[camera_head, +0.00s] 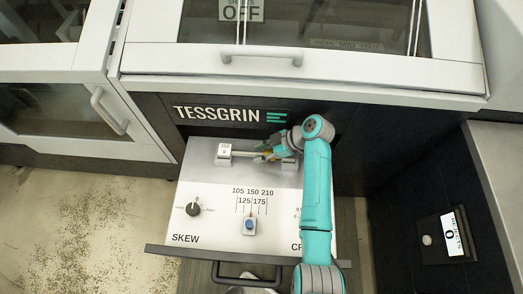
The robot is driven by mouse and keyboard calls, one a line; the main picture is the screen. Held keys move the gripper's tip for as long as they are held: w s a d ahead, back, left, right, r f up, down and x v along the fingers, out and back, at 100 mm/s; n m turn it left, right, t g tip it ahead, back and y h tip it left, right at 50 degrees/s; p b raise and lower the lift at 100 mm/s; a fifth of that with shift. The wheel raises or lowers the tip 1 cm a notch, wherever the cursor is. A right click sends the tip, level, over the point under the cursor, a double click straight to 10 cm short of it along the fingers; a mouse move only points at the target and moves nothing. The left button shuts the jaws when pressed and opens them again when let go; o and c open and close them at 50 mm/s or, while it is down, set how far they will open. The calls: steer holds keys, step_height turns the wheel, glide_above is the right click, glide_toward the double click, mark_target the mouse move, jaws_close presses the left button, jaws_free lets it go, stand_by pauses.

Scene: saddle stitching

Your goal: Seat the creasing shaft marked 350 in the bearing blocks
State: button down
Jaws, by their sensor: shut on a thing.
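The creasing shaft (243,154) is a thin pale metal rod lying roughly level across the back of the white panel. A white block (224,153) at its left end bears small print that looks like 350. A second pale block (289,164) shows at the right, mostly covered by my arm. My gripper (265,155) reaches in from the right and is shut on the shaft right of its middle, by a yellowish part. The shaft's right end is hidden. I cannot tell whether the shaft rests in the blocks or hangs just above them.
The white panel (210,222) sits on a pulled-out drawer with a dark front edge (185,251). It carries a black skew knob (194,209) and a blue-topped slider (249,226) below a printed scale. The dark machine front with TESSGRIN lettering rises close behind.

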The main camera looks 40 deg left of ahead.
steer(key=shift+f, duration=0.65)
steer(key=c, duration=0.7)
jaws_free()
steer(key=shift+o, duration=0.5)
steer(key=shift+f, duration=0.1)
